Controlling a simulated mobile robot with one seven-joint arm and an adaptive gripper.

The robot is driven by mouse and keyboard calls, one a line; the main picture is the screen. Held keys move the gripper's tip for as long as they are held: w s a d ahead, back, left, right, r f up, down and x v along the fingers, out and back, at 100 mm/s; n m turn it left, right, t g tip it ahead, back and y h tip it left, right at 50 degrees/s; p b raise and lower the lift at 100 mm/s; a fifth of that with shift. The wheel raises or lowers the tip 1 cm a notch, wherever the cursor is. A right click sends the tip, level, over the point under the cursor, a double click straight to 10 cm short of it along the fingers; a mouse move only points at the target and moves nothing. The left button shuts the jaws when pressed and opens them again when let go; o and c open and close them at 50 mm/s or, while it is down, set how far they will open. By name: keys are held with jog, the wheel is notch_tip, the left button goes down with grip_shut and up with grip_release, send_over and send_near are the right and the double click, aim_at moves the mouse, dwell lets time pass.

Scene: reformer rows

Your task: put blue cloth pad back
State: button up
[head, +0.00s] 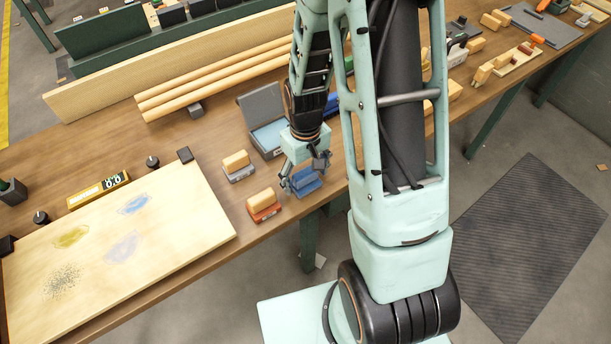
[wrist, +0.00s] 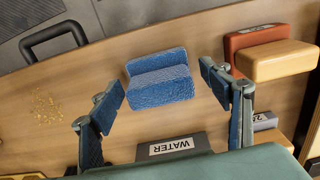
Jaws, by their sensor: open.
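The blue cloth pad (head: 308,184) sits on the wooden bench near its front edge, just in front of the open grey box. In the wrist view the pad (wrist: 160,80) is a stepped, textured blue block. My gripper (head: 303,177) is above the pad, pointing down. In the wrist view my gripper (wrist: 163,90) is open, with one finger on each side of the pad and visible gaps between. The grey box (head: 262,104) has a raised lid and light blue inside. In the wrist view a dark front labelled WATER (wrist: 172,147) lies close to the pad.
A red-based block (head: 264,205) with a wooden top and a grey-based one (head: 238,167) stand left of the pad. A pale board (head: 170,228) with coloured patches lies farther left. Wooden rods (head: 205,77) lie behind. The bench's front edge is close.

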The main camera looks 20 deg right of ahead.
aim_at(305, 172)
notch_tip(305, 172, up, 12)
jog(key=shift+f, duration=0.15)
dwell(0.7)
